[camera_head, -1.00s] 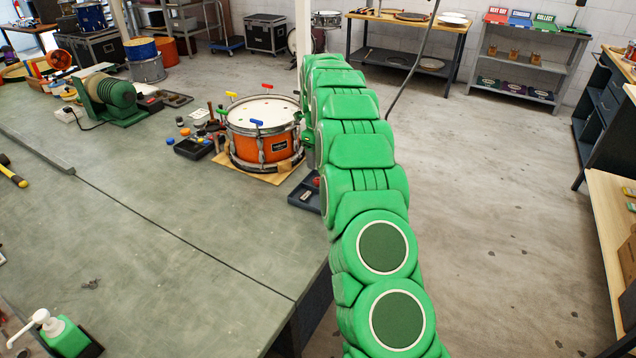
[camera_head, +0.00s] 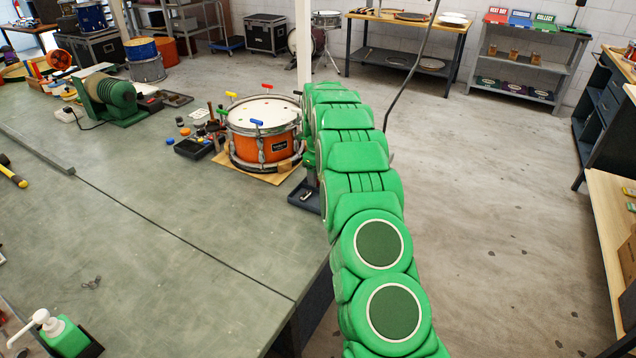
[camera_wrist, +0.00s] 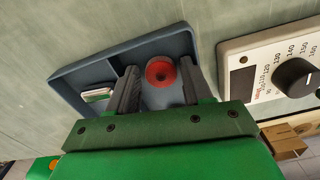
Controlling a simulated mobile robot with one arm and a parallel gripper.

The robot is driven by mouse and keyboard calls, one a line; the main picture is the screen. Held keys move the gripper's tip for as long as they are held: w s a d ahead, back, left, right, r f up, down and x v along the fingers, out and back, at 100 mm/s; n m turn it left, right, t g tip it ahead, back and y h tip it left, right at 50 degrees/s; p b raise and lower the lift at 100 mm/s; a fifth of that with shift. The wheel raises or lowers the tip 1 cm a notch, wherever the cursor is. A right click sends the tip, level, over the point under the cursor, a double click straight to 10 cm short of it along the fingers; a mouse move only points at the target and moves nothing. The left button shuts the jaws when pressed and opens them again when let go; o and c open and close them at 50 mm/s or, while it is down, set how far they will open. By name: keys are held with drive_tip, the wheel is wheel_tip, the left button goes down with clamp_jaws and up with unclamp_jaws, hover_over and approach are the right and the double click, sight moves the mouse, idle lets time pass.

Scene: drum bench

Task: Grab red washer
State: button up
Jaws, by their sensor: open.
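The red washer (camera_wrist: 160,72) is a small red ring with a dark centre in the wrist view. It lies in a blue-grey tray (camera_wrist: 93,68) on the bench. My gripper (camera_wrist: 160,84) is open, with its two dark fingers reaching over the tray, one on each side of the washer. The fingers appear apart from the washer. In the head view the tray (camera_head: 297,194) shows at the bench edge beside my green arm, and the washer is hidden there.
A light-coloured box with a dial (camera_wrist: 280,75) stands right of the tray. A small pale item (camera_wrist: 97,95) lies in the tray's left part. An orange drum (camera_head: 262,146) stands on the bench beyond the tray. Open bench (camera_head: 180,220) lies to the left.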

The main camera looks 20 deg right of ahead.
sight(318, 181)
drive_tip(key=c, duration=0.8)
drive_tip(key=shift+r, duration=1.75)
drive_tip(key=shift+s+r, duration=0.3)
drive_tip(key=shift+s, duration=0.1)
drive_tip(key=shift+s+a+r, duration=0.25)
drive_tip(key=shift+s+r, duration=1.25)
drive_tip(key=shift+s, duration=0.65)
drive_tip(key=shift+s+a+r, duration=0.3)
drive_tip(key=shift+s+r, duration=1.2)
drive_tip(key=shift+s, duration=0.7)
drive_tip(key=shift+s+a+r, duration=0.25)
drive_tip(key=shift+s+r, duration=1.25)
drive_tip(key=shift+s, duration=0.65)
